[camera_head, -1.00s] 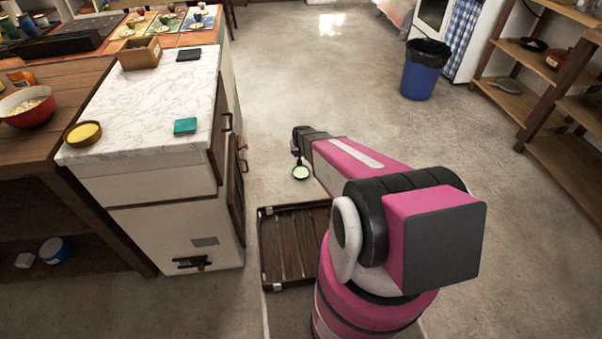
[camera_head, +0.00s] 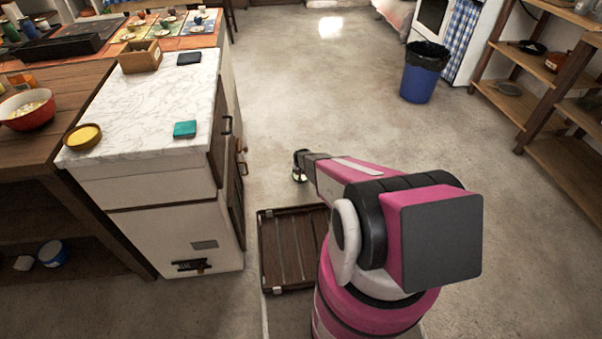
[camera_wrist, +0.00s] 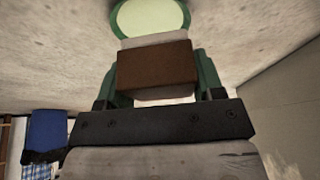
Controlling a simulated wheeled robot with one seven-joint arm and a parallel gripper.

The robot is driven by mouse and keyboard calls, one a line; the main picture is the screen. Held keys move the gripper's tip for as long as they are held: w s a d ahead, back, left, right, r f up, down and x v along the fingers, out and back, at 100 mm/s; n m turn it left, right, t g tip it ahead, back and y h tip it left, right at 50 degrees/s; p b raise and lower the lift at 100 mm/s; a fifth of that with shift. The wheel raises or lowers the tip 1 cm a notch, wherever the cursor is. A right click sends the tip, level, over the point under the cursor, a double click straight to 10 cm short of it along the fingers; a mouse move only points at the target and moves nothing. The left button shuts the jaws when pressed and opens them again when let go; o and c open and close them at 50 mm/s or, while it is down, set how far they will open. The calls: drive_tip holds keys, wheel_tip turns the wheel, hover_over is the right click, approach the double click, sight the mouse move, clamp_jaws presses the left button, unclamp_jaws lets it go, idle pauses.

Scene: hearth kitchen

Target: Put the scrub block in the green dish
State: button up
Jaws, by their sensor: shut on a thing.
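The scrub block (camera_wrist: 156,66), brown with pale parts on two sides, is between the green fingers of my gripper (camera_wrist: 158,75) in the wrist view. My gripper is shut on it. The green dish (camera_wrist: 150,14), round and pale inside with a darker green rim, is at the top of the wrist view, partly cut off by the frame and the block. In the head view my gripper (camera_head: 299,164) is low over the floor and covers most of the dish (camera_head: 300,179). I cannot tell whether the block touches the dish.
A slatted dark wooden rack (camera_head: 290,245) lies near my base. The marble-topped counter (camera_head: 140,105) stands left, with a teal item (camera_head: 185,129) and a yellow bowl (camera_head: 83,136). A blue bin (camera_head: 420,83) and shelves (camera_head: 510,95) are at right. Open floor lies beyond my gripper.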

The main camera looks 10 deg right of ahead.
drive_tip(key=w, duration=0.1)
drive_tip(key=w+d+f, duration=0.1)
drive_tip(key=w+f, duration=0.1)
drive_tip(key=w, duration=0.1)
drive_tip(key=shift+d+f, duration=0.15)
drive_tip(key=shift+f, duration=2.05)
drive_tip(key=shift+f, duration=0.15)
drive_tip(key=o, duration=0.6)
drive_tip(key=shift+c, duration=0.2)
